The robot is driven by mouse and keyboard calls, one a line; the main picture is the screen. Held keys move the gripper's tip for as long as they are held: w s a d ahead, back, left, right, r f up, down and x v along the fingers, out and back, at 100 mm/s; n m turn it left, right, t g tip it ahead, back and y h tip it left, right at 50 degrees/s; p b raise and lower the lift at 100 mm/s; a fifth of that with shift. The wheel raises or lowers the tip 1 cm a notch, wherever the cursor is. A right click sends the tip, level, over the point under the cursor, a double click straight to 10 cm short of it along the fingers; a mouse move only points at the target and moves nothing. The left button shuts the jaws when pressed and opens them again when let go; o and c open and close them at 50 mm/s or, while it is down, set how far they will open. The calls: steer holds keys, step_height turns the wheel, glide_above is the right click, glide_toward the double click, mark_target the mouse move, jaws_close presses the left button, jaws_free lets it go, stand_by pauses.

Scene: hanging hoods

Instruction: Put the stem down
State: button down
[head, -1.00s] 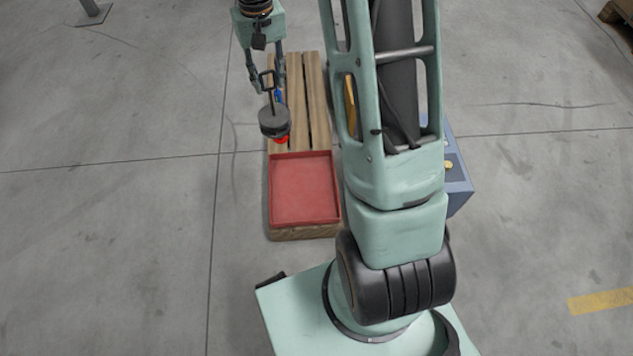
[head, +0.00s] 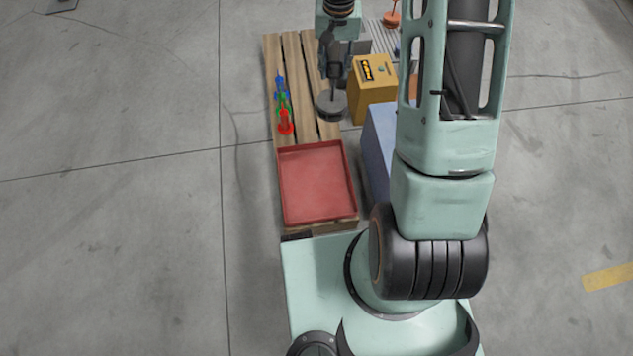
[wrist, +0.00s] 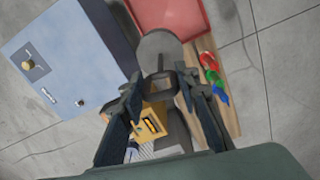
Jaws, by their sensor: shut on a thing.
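The stem, a dark grey piece with a round disc at its lower end (head: 331,104) and a thin rod above, hangs upright below my gripper (head: 334,72). In the wrist view the disc (wrist: 159,46) lies beyond the fingertips, and my gripper (wrist: 161,88) is shut on the squarish handle at the rod's upper end. In the head view the disc shows over the right edge of the slatted wooden platform (head: 306,85), beside the yellow box. I cannot tell how high it is above the slats.
A red tray (head: 316,183) sits on the platform's near end. Small red (head: 286,122), green and blue pieces stand on the left slats. A yellow box (head: 372,97) and a blue-grey cabinet (head: 378,145) stand close on the right. The far slats look bare.

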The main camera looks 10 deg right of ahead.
steer(key=s+f+m+b, duration=0.1)
steer(key=s+f, duration=0.3)
steer(key=f, duration=0.8)
steer(key=s+f+m+b, duration=0.2)
steer(key=s+f, duration=0.3)
steer(key=f, duration=0.7)
steer(key=s+a+f+m+b, duration=0.1)
steer(key=s+f+m, duration=0.2)
steer(key=f, duration=0.9)
steer(key=shift+s+f+m+b, duration=0.2)
steer(key=shift+s+m+b, duration=0.2)
steer(key=shift+s, duration=0.4)
steer(key=shift+f, duration=0.1)
steer(key=c, duration=1.9)
jaws_free()
steer(key=shift+f, duration=0.1)
steer(key=shift+c, duration=0.2)
steer(key=o, duration=0.5)
